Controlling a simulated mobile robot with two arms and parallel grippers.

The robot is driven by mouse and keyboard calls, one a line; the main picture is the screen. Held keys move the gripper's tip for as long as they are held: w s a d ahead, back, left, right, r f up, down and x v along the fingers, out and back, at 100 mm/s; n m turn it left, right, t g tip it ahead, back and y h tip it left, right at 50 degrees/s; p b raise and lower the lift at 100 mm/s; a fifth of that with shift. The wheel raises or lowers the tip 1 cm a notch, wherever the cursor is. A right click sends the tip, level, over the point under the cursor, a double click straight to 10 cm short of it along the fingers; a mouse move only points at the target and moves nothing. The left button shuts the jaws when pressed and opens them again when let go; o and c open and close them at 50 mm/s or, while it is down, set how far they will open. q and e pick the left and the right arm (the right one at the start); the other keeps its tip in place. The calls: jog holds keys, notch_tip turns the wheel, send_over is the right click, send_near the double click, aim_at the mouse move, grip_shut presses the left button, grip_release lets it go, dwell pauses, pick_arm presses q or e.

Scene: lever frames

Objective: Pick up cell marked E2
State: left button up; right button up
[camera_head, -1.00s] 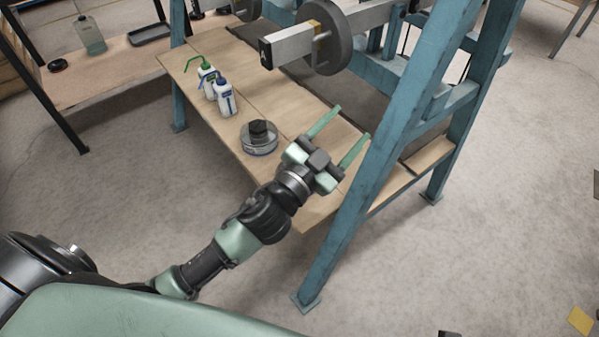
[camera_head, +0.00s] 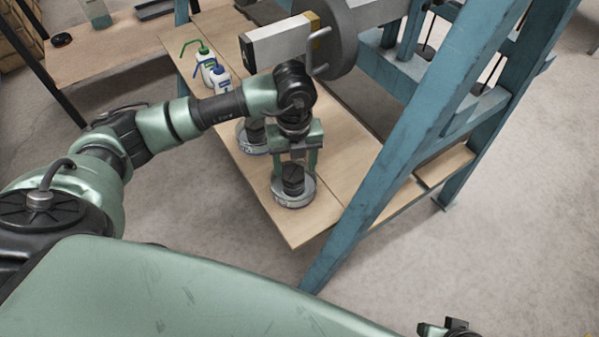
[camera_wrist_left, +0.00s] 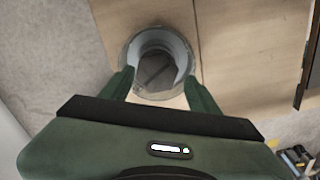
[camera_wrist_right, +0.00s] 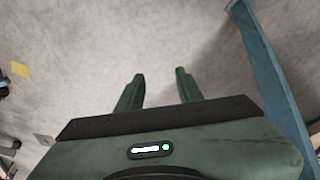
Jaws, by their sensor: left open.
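Two round clear-walled cells with dark tops stand on the wooden shelf (camera_head: 290,232). The near cell (camera_head: 292,199) is below my left gripper (camera_head: 296,172); the other cell (camera_head: 254,147) stands behind it to the left, partly hidden by my arm. Their label marks are too small to read. My left gripper points down, open, with its fingers on either side of the near cell's dark top. In the left wrist view that cell (camera_wrist_left: 157,48) lies between the fingertips (camera_wrist_left: 158,78); contact cannot be told. My right gripper (camera_wrist_right: 160,75) is open and empty above the floor.
A grey beam with a disc (camera_head: 350,35) overhangs the shelf near my left arm. A blue frame post (camera_head: 395,165) rises at the right. The floor in front is clear.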

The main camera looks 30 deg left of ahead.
aim_at(293, 180)
pick_arm(q)
jog(key=shift+s+a+f, duration=0.1)
jog(key=shift+f, duration=0.75)
jog(key=f, duration=0.2)
jog(key=f+b, duration=0.1)
jog(key=f, duration=0.1)
jog(key=shift+a+f+b, duration=0.2)
jog(key=shift+f+b, duration=0.1)
jog(key=shift+f, duration=0.45)
pick_arm(e)
jog(key=v, duration=0.4)
jog(key=shift+s+d+r, duration=0.1)
jog(key=shift+s, duration=0.05)
pick_arm(q)
grip_shut()
jog(key=shift+r, duration=0.15)
